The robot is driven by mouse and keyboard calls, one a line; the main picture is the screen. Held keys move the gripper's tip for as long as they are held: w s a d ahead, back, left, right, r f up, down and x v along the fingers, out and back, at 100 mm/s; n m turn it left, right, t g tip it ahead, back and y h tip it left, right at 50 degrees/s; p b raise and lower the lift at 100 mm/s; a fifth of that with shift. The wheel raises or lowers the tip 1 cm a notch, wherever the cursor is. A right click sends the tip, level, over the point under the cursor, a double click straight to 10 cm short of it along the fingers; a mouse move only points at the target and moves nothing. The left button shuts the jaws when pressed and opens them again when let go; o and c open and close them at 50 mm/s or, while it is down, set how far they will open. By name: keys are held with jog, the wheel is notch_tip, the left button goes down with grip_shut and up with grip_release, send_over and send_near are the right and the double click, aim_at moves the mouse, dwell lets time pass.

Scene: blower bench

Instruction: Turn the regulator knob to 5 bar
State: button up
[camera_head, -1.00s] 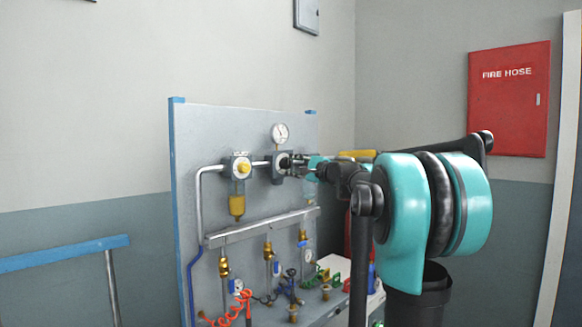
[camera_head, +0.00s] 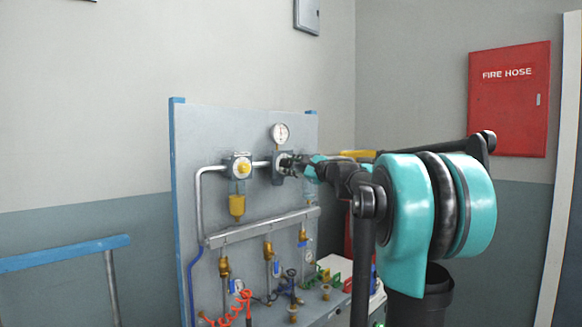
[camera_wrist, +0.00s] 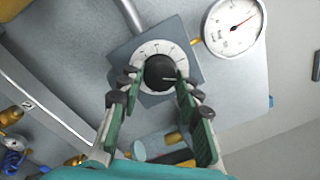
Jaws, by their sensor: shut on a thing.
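The regulator knob (camera_wrist: 160,72) is black with a white pointer line, set in a white scale ring on a grey square body. In the head view my gripper (camera_head: 294,166) reaches the regulator body (camera_head: 279,168) from the right and hides the knob.
A filter unit with a yellow knob (camera_head: 243,168) is left of the regulator on the grey panel (camera_head: 215,125). A manifold bar (camera_head: 255,231) with brass valves and coiled hoses lies below. A red fire hose cabinet (camera_head: 508,100) hangs on the right wall.

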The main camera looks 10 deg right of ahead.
jog(key=o, duration=1.2)
jog(key=shift+c, duration=0.2)
jog(key=v, duration=1.2)
jog(key=s+a+f+n+g+h, duration=0.1)
jog(key=s+a+f+n+g, duration=0.3)
jog(key=f, duration=0.7)
jog(key=s+a+f+n+g+h, duration=0.1)
jog(key=s+a+f+n, duration=0.3)
jog(key=f, duration=0.6)
jog(key=s+a+f+n+g+h, duration=0.25)
jog(key=s+f, duration=0.35)
jog(key=f, duration=0.5)
jog(key=s+d+f+n+g+h, duration=0.1)
jog(key=s+d+f+n+h, duration=0.2)
jog(key=s+f, duration=0.5)
jog(key=s+d+f+n+g+h, duration=0.2)
jog(key=s+d+f+n+h, duration=0.1)
jog(key=s+f, duration=0.6)
notch_tip(320, 180, down, 3)
jog(key=d+n, duration=0.1)
jog(key=n, duration=0.1)
jog(key=shift+s+d+f+n, duration=0.15)
jog(key=shift+s+d+n, duration=0.05)
jog(key=shift+d+n, duration=0.15)
